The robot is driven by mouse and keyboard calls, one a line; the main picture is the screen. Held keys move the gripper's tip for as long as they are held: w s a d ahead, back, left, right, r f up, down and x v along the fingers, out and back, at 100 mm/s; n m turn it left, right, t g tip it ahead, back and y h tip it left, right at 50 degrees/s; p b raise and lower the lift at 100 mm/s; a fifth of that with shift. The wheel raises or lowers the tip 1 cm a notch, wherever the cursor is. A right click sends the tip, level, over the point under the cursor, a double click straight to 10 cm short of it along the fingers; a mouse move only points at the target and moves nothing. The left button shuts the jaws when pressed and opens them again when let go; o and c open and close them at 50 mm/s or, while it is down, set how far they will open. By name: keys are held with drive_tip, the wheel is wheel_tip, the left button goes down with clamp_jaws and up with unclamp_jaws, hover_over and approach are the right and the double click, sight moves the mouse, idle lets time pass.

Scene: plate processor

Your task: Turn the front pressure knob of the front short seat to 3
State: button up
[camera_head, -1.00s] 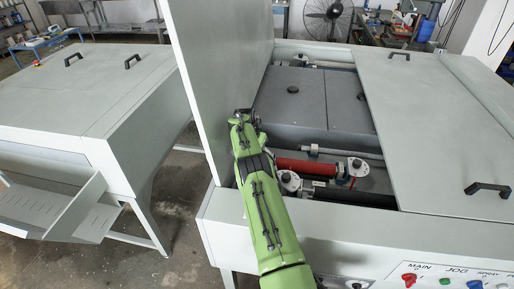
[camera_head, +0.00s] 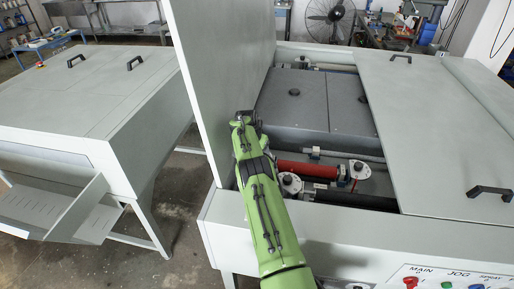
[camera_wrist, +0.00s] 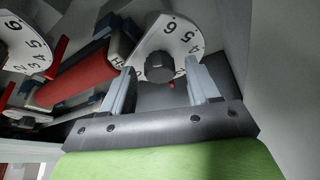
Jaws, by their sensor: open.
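In the wrist view a black ribbed knob (camera_wrist: 160,66) sits on a white numbered dial (camera_wrist: 178,42), on which 6, 5 and 4 can be read. My gripper (camera_wrist: 158,82) is open, with one grey finger on each side of the knob and the knob between them; I cannot tell whether either finger touches it. A second numbered dial (camera_wrist: 24,48) shows at the upper left. In the head view my green arm (camera_head: 262,200) reaches into the open machine, and the knob at my gripper (camera_head: 243,122) is hidden there.
A red roller (camera_wrist: 88,78) lies left of the knob. A raised panel (camera_head: 222,80) stands close to my arm's left. Another knob on a white plate (camera_head: 358,168) and a grey cover (camera_head: 440,130) are to the right.

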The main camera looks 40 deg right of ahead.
drive_tip(key=b+v, duration=0.1)
drive_tip(key=v, duration=1.4)
drive_tip(key=shift+a+r, duration=0.25)
drive_tip(key=shift+s, duration=0.15)
drive_tip(key=s+d+n+t+y, duration=0.3)
drive_tip(key=s+d+n, duration=0.15)
drive_tip(key=n, duration=0.75)
drive_tip(key=x, duration=1.6)
drive_tip(key=shift+w+d+r, duration=0.1)
drive_tip(key=shift+w+d, duration=0.05)
drive_tip(key=shift+w, duration=0.05)
